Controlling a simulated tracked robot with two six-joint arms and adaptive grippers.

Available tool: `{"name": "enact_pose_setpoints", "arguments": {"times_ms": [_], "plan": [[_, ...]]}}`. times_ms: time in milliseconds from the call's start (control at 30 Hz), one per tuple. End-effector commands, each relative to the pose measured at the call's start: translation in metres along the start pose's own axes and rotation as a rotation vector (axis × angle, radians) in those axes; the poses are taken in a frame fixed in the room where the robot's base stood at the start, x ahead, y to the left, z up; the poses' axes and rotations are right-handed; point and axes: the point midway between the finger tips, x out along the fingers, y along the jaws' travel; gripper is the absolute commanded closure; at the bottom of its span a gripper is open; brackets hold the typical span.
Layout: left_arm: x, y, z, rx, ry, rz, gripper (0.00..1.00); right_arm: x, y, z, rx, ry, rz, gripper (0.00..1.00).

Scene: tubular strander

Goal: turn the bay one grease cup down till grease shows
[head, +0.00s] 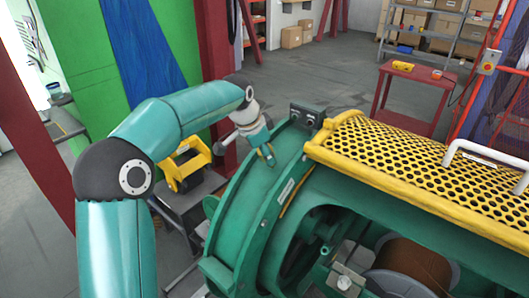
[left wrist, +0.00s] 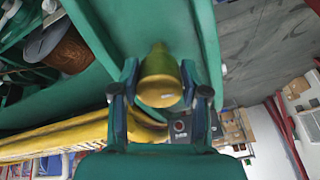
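The bay one grease cup, a brass-yellow cup (left wrist: 160,80), stands on the green machine housing (left wrist: 150,22) in the left wrist view. My left gripper (left wrist: 160,92) has one dark finger on each side of it, with no clear gap to the cup. In the head view my left gripper (head: 266,152) is at the top of the curved green housing (head: 262,190), fingers pointing down; the cup is mostly hidden there. I see no grease around the cup. My right gripper is in neither view.
A yellow perforated guard (head: 425,170) with a white handle (head: 485,158) lies right of the gripper. A small dark control box (head: 305,116) stands close behind it. A bobbin (head: 412,262) sits inside the bay. A red table (head: 412,95) stands farther back.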

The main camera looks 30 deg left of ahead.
Motion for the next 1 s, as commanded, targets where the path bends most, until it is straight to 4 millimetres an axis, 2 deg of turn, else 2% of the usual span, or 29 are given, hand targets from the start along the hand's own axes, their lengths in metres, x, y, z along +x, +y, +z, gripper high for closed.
{"name": "enact_pose_setpoints", "arguments": {"times_ms": [33,100,400,533,667,1000], "plan": [[0.0,0.0,0.0,0.0,0.0,-0.001,0.43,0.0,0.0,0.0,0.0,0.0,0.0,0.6],[0.0,0.0,0.0,0.0,0.0,0.0,0.33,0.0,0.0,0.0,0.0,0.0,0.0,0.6],[0.0,0.0,0.0,-0.001,-0.001,0.001,0.33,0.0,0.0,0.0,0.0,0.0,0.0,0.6],[-0.007,0.0,0.0,-0.001,0.0,0.0,0.33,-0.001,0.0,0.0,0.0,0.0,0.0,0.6],[-0.024,-0.001,-0.001,-0.001,0.002,-0.002,0.33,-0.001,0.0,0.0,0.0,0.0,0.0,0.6],[-0.09,0.0,-0.001,0.0,0.003,-0.002,0.33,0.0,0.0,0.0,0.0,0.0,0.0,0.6]]}}
